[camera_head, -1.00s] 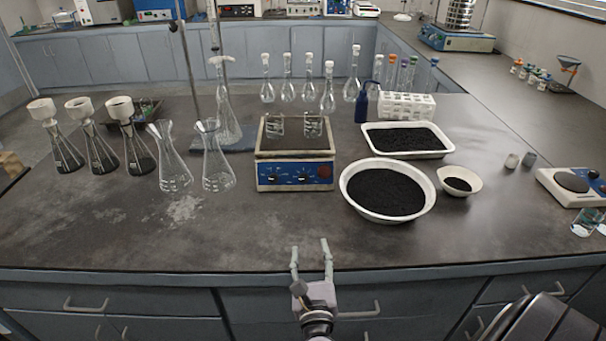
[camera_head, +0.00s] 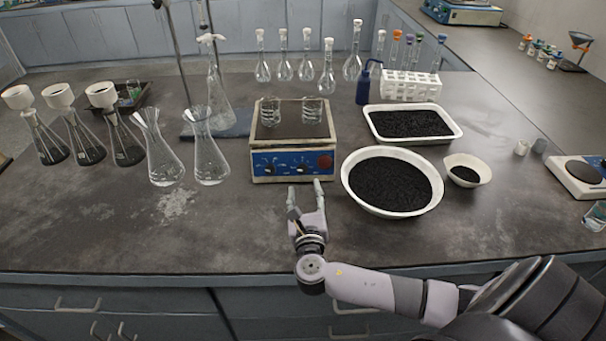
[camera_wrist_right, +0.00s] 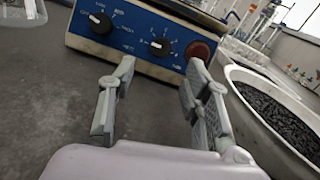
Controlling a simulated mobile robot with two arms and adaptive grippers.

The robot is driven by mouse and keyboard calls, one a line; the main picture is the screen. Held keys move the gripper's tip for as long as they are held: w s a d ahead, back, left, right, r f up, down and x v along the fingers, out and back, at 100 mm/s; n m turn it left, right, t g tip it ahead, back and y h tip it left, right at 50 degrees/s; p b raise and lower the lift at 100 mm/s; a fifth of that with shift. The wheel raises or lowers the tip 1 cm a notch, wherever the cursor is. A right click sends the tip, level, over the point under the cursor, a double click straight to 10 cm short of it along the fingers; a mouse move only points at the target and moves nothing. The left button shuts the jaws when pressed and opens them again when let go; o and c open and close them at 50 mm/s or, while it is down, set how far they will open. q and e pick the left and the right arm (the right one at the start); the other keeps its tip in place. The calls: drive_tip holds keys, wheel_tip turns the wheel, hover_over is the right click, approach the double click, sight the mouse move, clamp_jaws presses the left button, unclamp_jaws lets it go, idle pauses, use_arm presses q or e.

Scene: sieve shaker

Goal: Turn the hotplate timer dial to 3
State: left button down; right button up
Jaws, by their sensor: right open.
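The hotplate (camera_head: 293,142) stands on the bench with two small glass beakers on its top plate. Its blue front panel has two black dials and a dark red round knob (camera_head: 326,162) at the right. The left dial (camera_head: 268,170) and right dial (camera_head: 302,169) also show in the right wrist view, the left one (camera_wrist_right: 101,23) and the right one (camera_wrist_right: 160,47). Their printed marks are too small to read surely. My right gripper (camera_head: 305,184) is open and empty just in front of the panel; in the wrist view its fingers (camera_wrist_right: 155,95) point at the right dial, apart from it. My left gripper is not in view.
A white bowl of black granules (camera_head: 391,182) stands close to the right of the hotplate, with a white tray (camera_head: 457,136) behind it. Two glass flasks (camera_head: 211,160) stand to the left. The bench in front of the hotplate is clear.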

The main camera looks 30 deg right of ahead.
sight(303, 172)
drive_tip(key=x, duration=0.6)
drive_tip(key=shift+r, duration=0.1)
drive_tip(key=shift+w+d, duration=0.2)
drive_tip(key=shift+w, duration=0.2)
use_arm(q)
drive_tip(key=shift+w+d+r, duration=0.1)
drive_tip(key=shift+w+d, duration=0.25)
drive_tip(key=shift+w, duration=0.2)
use_arm(e)
drive_tip(key=shift+c, duration=0.5)
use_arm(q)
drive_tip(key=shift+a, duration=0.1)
use_arm(e)
clamp_jaws()
